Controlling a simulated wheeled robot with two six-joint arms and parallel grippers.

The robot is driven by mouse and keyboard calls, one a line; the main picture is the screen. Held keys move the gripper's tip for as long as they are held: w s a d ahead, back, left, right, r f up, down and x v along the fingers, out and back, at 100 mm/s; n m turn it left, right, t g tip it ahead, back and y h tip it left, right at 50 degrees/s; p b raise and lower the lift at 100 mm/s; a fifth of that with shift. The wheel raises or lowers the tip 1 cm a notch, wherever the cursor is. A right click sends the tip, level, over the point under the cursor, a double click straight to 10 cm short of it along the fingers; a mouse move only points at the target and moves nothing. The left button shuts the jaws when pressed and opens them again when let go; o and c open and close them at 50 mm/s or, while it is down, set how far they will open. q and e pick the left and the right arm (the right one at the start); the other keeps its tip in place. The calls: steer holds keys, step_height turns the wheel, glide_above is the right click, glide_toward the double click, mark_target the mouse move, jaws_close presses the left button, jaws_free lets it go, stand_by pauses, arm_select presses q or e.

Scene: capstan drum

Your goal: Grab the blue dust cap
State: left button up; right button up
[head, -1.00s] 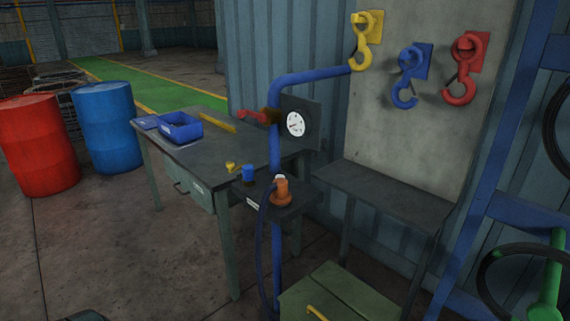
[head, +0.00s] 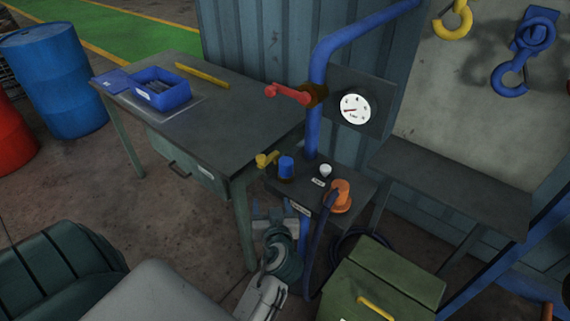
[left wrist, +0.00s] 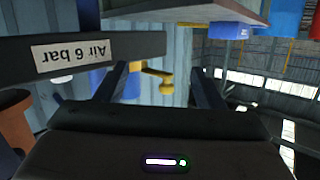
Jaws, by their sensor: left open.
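The blue dust cap (head: 286,165) stands upright on the small dark shelf (head: 318,187) by the blue pipe, between a yellow valve (head: 266,160) and a small white-topped fitting (head: 325,171). My left gripper (head: 274,214) is open and empty, just below the shelf's front edge and apart from the cap. The left wrist view is upside down; its two fingers (left wrist: 158,85) stand apart, with the yellow valve (left wrist: 166,82) seen between them. The shelf's edge with an air label (left wrist: 70,57) is close by. My right gripper is not in view.
An orange coupling (head: 340,195) with a hose sits on the shelf's right. A workbench (head: 225,125) with a blue bin (head: 160,90) stands to the left. A red lever (head: 288,93) and gauge (head: 355,108) are above. A green box (head: 385,280) is below right.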

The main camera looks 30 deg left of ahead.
mark_target(285, 156)
arm_select(q)
steer(key=w+r+t, duration=0.1)
steer(key=w+r, duration=0.1)
steer(key=w+r+p, duration=0.1)
steer(key=w+r, duration=0.1)
steer(key=w, duration=0.1)
steer(key=w+r+t+y+p, duration=0.1)
steer(key=w+r, duration=0.1)
steer(key=w, duration=0.1)
steer(key=shift+a+r+t, duration=0.1)
steer(key=shift+a+t, duration=0.05)
steer(key=shift+t, duration=0.15)
steer(key=shift+w+a+p, duration=0.35)
steer(key=shift+p, duration=0.05)
steer(key=shift+w+a+p, duration=0.15)
steer(key=shift+w+p, duration=0.1)
steer(key=shift+p, duration=0.1)
steer(key=p+x, duration=0.3)
steer(key=x, duration=0.1)
steer(key=shift+w+a+f, duration=0.15)
steer(key=shift+a+f, duration=0.05)
steer(key=shift+f, duration=0.1)
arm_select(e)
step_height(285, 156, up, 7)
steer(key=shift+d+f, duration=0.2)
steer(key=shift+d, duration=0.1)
arm_select(q)
steer(key=shift+d, duration=0.1)
steer(key=shift+c, duration=0.4)
steer(key=c, duration=1)
